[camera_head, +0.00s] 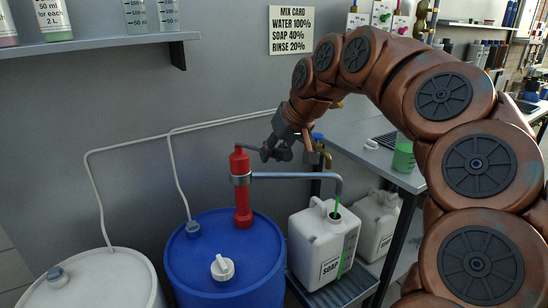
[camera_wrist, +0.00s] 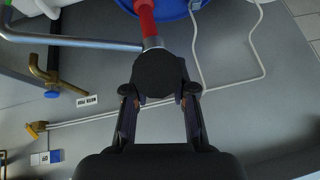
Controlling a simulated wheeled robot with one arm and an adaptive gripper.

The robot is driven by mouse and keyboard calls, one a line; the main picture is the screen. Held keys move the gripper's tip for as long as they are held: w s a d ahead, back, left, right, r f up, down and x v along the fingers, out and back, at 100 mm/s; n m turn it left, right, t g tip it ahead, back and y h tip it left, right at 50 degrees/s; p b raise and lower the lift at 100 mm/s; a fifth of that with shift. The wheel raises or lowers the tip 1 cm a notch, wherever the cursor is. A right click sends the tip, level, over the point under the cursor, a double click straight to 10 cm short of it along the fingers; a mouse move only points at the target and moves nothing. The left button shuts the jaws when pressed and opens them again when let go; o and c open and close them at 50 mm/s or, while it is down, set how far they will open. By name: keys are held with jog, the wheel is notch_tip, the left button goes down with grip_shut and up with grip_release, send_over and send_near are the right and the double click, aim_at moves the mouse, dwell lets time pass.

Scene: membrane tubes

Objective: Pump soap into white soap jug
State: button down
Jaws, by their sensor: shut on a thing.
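The white soap jug (camera_head: 316,247), labelled SOAP, stands upright with its mouth open on a low grey rack. The red pump (camera_head: 242,192) stands on a blue drum (camera_head: 222,283). Its grey spout (camera_head: 300,176) reaches right and bends down over the jug. A thin green stream (camera_head: 337,206) runs from the spout to the jug's mouth. A green strip shows on the jug's side. My gripper (camera_head: 273,153) is at the pump's top. In the wrist view my gripper (camera_wrist: 160,98) is shut on the dark pump handle (camera_wrist: 156,72), and the red pump body shows beyond it.
A second white jug (camera_head: 377,224) stands behind right of the soap jug. A white drum (camera_head: 103,284) with a hose is at left. A workbench (camera_head: 360,146) with a green cup (camera_head: 404,157) is at right. A mix card (camera_head: 296,30) hangs on the wall.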

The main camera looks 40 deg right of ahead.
jog(key=f+t+b, duration=0.1)
jog(key=b, duration=0.1)
jog(key=f+t+b, duration=0.1)
jog(key=f+b, duration=0.1)
jog(key=b, duration=0.1)
jog(key=s+f+b, duration=0.1)
jog(key=f+b, duration=0.1)
jog(key=shift+a+f+t, duration=0.1)
jog(key=shift+f+t, duration=0.1)
jog(key=shift+t, duration=0.2)
jog(key=shift+b, duration=0.35)
jog(key=c, duration=0.9)
grip_release()
jog(key=shift+r, duration=0.15)
jog(key=shift+r, duration=4.8)
